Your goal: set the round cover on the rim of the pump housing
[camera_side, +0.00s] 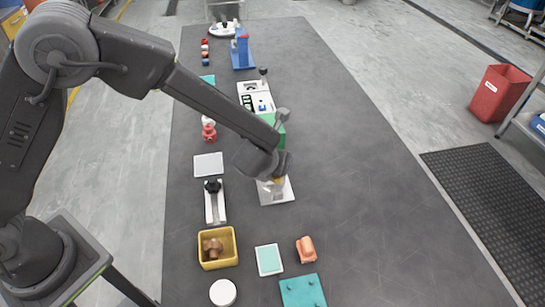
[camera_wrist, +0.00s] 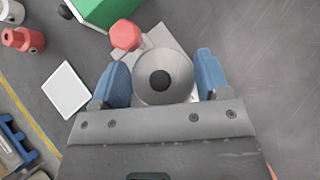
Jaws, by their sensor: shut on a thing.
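My gripper (camera_wrist: 162,88) has its two blue fingers closed on opposite sides of a grey round piece (camera_wrist: 178,66), which looks like the round cover, with a black knob or centre. In the side view my gripper (camera_side: 273,184) is low over a light square plate (camera_side: 287,192). The same pale plate (camera_wrist: 171,38) shows behind the round piece in the wrist view, with a red knob-like part (camera_wrist: 126,35) at upper left. The pump housing cannot be told apart clearly; the round piece and gripper hide what lies beneath. Contact with a rim cannot be judged.
A green box (camera_side: 279,130) stands just behind my gripper. Left are a white tile (camera_side: 208,165) and a black-knobbed device (camera_side: 221,208). A yellow bin (camera_side: 203,256), white disc (camera_side: 222,292) and orange object (camera_side: 306,250) lie in front. The mat's right side is clear.

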